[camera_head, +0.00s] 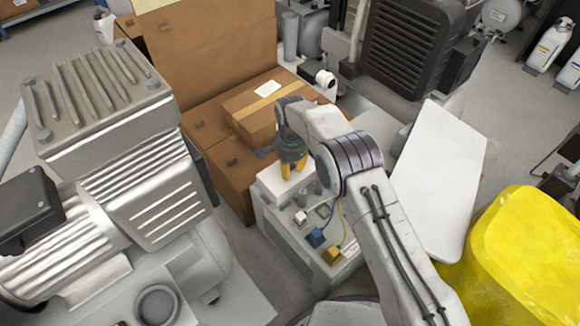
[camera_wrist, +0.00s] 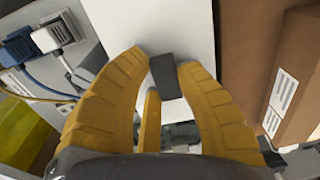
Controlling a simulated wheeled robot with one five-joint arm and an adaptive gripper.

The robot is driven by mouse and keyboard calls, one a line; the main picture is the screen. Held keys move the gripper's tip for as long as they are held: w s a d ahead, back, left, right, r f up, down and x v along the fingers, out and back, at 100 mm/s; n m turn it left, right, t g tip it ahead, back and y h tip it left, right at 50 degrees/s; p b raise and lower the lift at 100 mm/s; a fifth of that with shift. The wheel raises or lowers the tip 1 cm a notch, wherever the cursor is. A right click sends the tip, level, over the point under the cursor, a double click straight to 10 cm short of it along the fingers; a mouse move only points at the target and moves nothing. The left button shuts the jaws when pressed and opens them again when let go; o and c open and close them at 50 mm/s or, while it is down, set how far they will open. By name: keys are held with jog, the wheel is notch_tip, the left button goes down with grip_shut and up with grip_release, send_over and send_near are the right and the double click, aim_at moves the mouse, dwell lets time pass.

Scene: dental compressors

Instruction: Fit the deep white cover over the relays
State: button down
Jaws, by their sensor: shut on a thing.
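The deep white cover (camera_head: 270,190) is at the far end of the open electrical box, below my gripper (camera_head: 293,168). In the wrist view its flat white top (camera_wrist: 130,22) carries a dark grey grip block. My yellow fingers (camera_wrist: 165,70) are shut around that block. Whatever lies under the cover is hidden, and I cannot tell whether its rim is seated or just above the box. Near the uncovered end of the box are a blue component (camera_head: 316,238), also in the wrist view (camera_wrist: 14,48), and a white plug-like component (camera_wrist: 52,34) with wires.
A large grey compressor (camera_head: 110,190) stands close on the left. Brown cartons (camera_head: 225,100) stand behind the box. A white panel (camera_head: 440,175) slants at the right beside a yellow bag-like object (camera_head: 530,250). A dark finned unit (camera_head: 405,45) stands behind.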

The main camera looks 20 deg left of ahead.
jog(key=shift+f+b, duration=0.45)
jog(key=shift+f, duration=0.35)
dwell(0.4)
jog(key=c, duration=0.5)
grip_release()
jog(key=shift+r+p, duration=2.2)
jog(key=shift+r, duration=1.35)
